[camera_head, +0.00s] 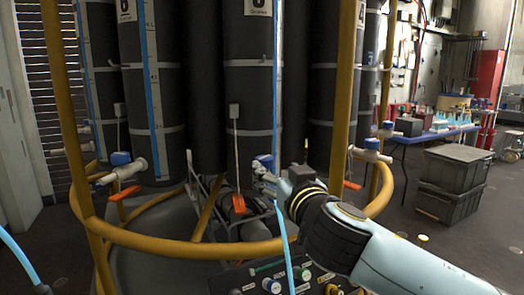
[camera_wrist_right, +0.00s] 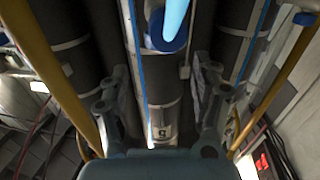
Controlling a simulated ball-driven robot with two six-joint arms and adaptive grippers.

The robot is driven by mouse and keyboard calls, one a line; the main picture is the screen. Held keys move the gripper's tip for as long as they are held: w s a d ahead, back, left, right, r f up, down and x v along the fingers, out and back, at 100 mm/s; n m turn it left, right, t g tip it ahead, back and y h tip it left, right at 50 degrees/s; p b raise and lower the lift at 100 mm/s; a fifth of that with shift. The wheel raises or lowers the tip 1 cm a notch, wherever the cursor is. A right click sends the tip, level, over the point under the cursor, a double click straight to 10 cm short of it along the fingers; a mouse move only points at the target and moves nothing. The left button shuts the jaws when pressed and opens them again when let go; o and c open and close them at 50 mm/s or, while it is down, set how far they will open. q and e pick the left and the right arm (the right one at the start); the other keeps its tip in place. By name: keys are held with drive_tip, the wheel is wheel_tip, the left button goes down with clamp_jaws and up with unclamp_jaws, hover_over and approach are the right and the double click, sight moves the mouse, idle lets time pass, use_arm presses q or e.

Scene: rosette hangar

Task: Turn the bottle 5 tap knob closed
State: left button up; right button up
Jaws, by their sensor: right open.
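Bottle 5 (camera_head: 250,95) is the tall dark cylinder in the middle, between bottles marked 6 and 4. Its blue tap knob (camera_head: 265,160) is partly hidden behind my right gripper (camera_head: 268,182). In the right wrist view, a dark blue round knob (camera_wrist_right: 165,42) shows at the top centre, with a light blue tube in front of it. My right gripper also shows there (camera_wrist_right: 160,88), its fingers wide apart with nothing between them. The knob lies beyond the fingertips; I cannot tell whether they touch anything. My left gripper is not in view.
A yellow rail (camera_head: 190,246) curves around the bottles, with yellow uprights. Other taps with blue knobs stand left (camera_head: 120,158) and right (camera_head: 371,144). An orange-ended paddle (camera_head: 238,203) hangs before bottle 5. A dark panel (camera_head: 235,280) is below. Grey crates (camera_head: 450,185) stand right.

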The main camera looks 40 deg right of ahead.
sight(267, 161)
drive_tip(key=p+x, duration=0.1)
drive_tip(key=x, duration=0.8)
drive_tip(key=shift+w+d, duration=0.2)
drive_tip(key=shift+w, duration=0.15)
drive_tip(key=shift+c, duration=0.5)
drive_tip(key=c, duration=1.1)
drive_tip(key=shift+c, duration=0.3)
